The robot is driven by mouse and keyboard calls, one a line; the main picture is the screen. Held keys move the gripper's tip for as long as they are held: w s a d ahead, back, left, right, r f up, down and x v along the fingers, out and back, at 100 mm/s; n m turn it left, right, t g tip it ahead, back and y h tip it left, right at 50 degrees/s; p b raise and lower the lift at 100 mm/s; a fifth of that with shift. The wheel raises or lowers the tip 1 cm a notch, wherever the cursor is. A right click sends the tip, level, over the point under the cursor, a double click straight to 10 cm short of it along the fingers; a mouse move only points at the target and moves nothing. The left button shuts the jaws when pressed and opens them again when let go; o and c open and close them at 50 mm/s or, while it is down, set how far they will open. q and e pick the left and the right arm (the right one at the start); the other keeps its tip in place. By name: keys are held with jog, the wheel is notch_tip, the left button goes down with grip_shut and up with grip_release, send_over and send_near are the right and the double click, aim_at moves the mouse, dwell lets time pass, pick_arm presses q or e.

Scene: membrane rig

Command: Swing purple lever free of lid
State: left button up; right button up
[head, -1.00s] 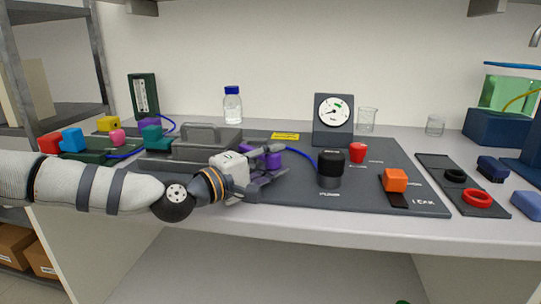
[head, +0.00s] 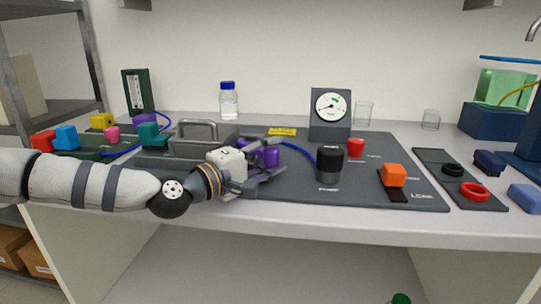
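The purple lever (head: 265,153) stands at the right end of the grey lidded cell, partly hidden behind my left gripper. The grey lid (head: 205,137) with its raised handle lies flat on the rig, and its front right part is hidden by my gripper. My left gripper (head: 272,162) reaches in from the left, its fingers beside the purple lever. I cannot tell whether the fingers touch the lever or how far apart they are. A second purple piece (head: 145,121) shows behind the left end of the lid. My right gripper is not in view.
Right of the lever stand a black knob (head: 329,165), a red knob (head: 355,147) and an orange block-shaped handle (head: 393,175). A gauge (head: 330,112) stands behind. Blue tubing runs close to the lever. A dark tray (head: 430,165) holds black and red rings.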

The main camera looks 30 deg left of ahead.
pick_arm(q)
jog(key=v, duration=1.2)
jog(key=shift+c, duration=0.3)
